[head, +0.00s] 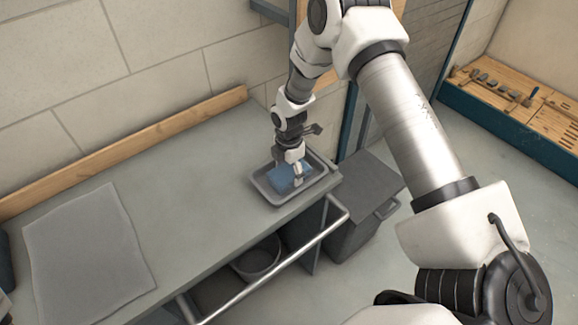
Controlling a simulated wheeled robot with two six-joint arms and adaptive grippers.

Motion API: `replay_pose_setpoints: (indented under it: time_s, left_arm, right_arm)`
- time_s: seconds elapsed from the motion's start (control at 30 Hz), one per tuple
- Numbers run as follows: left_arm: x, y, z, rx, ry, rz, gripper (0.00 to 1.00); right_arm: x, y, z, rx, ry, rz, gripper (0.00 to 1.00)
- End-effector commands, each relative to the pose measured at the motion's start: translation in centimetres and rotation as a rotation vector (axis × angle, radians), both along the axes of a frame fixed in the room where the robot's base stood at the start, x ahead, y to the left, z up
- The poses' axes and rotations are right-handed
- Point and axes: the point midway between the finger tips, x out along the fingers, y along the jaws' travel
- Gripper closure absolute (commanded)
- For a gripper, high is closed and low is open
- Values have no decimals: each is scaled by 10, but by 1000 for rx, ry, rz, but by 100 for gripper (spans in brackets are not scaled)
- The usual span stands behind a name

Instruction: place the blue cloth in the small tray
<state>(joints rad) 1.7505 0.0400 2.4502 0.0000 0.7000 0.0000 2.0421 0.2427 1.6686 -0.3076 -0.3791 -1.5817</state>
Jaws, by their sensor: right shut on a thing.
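The blue cloth (283,177) is in the small grey tray (273,200) near the right end of the workbench. It appears as a flat blue patch within the tray's rim. My right gripper (298,180) points down over the tray and is shut on the cloth at its right part. The fingers hide some of the cloth, and I cannot tell whether all of it touches the tray floor.
A grey mat (88,252) lies on the left of the workbench (190,175), with clear surface between. A bowl (257,260) is on the shelf below. A dark bin (362,205) stands right of the bench. A tool board (510,100) is far right.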

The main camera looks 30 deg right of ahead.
Motion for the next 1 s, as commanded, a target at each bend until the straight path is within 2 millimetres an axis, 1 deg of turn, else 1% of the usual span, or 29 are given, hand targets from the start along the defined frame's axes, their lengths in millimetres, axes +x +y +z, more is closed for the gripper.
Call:
replay_pose_setpoints:
  time_s: [0.17,0.3,0.33,0.37,0.4,0.67,0.77,0.8,0.87,0.97,1.0]
  left_arm:
    - [0,0,-1,0,0,0,60]
    - [0,0,-5,0,0,0,60]
    - [0,0,-4,0,1,0,60]
    - [0,0,-4,0,1,0,60]
    - [0,0,-3,0,1,0,60]
    - [0,0,-3,0,0,0,60]
    - [0,0,1,0,0,0,60]
    - [0,0,-2,0,0,0,60]
    - [0,0,-7,0,0,0,60]
    - [0,0,-16,0,0,0,60]
    - [0,0,-20,0,1,0,60]
  right_arm:
    - [0,0,-1,0,-2,0,66]
    - [0,0,-6,0,-1,0,66]
    - [0,0,-4,0,-2,0,18]
    - [0,0,-4,0,-2,0,7]
    - [0,0,-4,0,-1,0,3]
    - [0,0,-3,0,-1,-1,3]
    - [0,0,2,0,-2,-1,3]
    - [1,0,3,0,-3,-1,3]
    - [1,1,10,1,-5,-1,3]
    - [2,0,31,2,-8,-2,3]
    - [2,1,41,2,-8,-2,3]
